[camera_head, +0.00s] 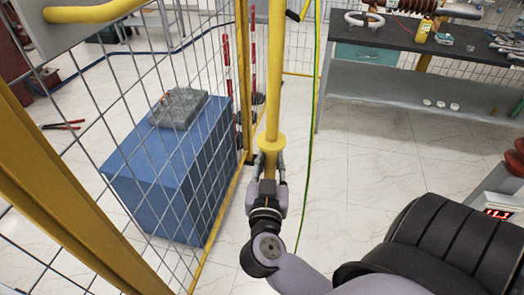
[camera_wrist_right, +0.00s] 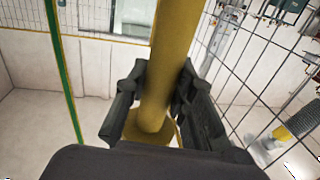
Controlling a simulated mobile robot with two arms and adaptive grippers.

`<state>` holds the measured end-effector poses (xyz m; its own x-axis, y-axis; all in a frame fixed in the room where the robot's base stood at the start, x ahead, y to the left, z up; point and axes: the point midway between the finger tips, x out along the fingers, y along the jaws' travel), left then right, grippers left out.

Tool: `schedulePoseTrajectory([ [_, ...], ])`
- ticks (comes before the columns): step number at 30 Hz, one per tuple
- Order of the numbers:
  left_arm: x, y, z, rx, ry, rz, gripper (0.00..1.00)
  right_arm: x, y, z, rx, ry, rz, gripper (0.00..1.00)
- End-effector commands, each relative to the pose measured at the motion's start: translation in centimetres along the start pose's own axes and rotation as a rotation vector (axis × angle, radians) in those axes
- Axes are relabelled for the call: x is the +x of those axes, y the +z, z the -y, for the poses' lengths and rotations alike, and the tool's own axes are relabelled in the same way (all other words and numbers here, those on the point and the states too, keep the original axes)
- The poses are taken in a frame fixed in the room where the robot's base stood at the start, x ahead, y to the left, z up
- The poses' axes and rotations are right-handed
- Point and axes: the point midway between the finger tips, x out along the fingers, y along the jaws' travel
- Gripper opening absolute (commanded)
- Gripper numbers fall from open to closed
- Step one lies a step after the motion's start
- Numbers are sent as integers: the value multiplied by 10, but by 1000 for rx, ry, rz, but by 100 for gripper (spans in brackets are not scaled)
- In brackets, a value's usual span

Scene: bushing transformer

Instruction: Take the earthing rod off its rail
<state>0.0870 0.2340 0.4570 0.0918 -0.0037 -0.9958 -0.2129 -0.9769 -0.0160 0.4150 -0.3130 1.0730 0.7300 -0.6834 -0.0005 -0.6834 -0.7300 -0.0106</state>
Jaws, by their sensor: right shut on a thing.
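The earthing rod (camera_head: 273,75) is a long yellow pole with a round yellow collar, standing close to upright by the mesh fence in the head view. My right gripper (camera_head: 268,168) is shut around the rod just below the collar. In the right wrist view, the rod (camera_wrist_right: 173,50) runs up between the two dark fingers of my right gripper (camera_wrist_right: 158,100), one on each side. The rail is not clearly visible, so I cannot tell whether the rod still touches it. My left gripper is not in view.
A yellow-framed mesh fence (camera_head: 110,100) stands on the left, with a blue box (camera_head: 165,180) behind it. A green-yellow cable (camera_head: 313,130) hangs right of the rod. A dark-topped workbench (camera_head: 400,40) stands at the back right. The tiled floor between is clear.

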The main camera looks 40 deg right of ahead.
Motion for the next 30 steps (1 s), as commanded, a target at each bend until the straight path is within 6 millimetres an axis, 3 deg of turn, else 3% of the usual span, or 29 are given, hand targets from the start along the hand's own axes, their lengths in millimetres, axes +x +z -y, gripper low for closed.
schedulePoseTrajectory([
  [30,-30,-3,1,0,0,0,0,-12,-3,-78,-1,0,-3,0],
])
